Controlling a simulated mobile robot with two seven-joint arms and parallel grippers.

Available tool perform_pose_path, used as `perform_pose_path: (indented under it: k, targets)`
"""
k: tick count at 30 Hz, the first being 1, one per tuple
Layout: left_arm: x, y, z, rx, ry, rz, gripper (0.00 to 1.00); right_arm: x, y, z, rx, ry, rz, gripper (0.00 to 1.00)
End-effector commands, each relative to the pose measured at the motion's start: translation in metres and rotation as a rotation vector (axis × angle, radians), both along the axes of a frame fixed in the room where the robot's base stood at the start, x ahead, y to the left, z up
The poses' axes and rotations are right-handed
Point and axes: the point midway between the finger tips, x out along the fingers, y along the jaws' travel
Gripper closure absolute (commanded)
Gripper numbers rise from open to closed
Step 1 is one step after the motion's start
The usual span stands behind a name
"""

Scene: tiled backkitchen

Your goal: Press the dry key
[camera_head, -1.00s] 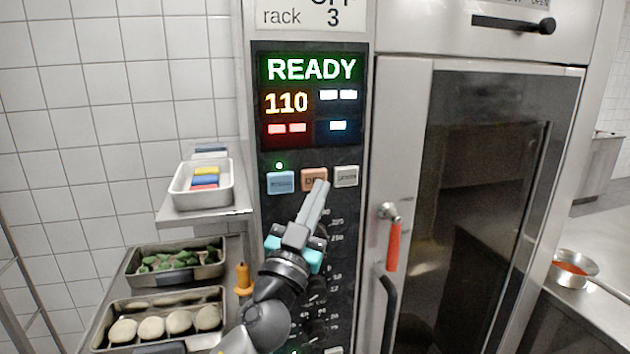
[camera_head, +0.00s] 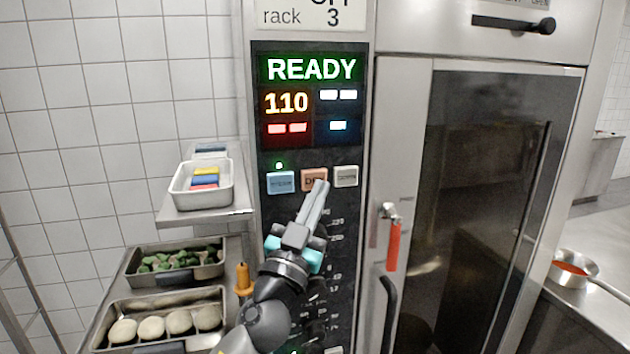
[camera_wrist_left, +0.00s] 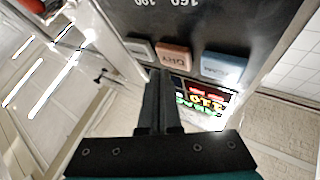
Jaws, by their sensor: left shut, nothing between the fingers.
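The dry key (camera_head: 309,178) is the orange middle one of three keys on the black oven panel (camera_head: 345,235). My left gripper (camera_head: 320,186) is shut and empty, its tips over the lower right part of the key in the head view. In the left wrist view the key (camera_wrist_left: 173,55) reads DRY, and the shut fingers (camera_wrist_left: 160,75) end close beside it. I cannot tell whether the tips touch it. A blue key (camera_head: 280,181) is on its left, with a lit green lamp above, and a grey key (camera_head: 346,176) on its right. My right gripper is not in view.
The display (camera_head: 311,69) reads READY and 110. The oven door (camera_head: 480,200) with a red handle (camera_head: 393,246) is at the right. A shelf tray (camera_head: 230,190) and pans of greens (camera_head: 221,270) and dough (camera_head: 222,297) stand at the left.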

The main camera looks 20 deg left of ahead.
Motion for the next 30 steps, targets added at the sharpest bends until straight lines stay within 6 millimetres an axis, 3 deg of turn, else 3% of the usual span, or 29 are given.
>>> perform_pose_path:
  k: [30]
  targets:
    - [0.0105, 0.0071, 0.0002, 0.0, -0.001, 0.001, 1.0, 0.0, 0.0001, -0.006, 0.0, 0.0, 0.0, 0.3]
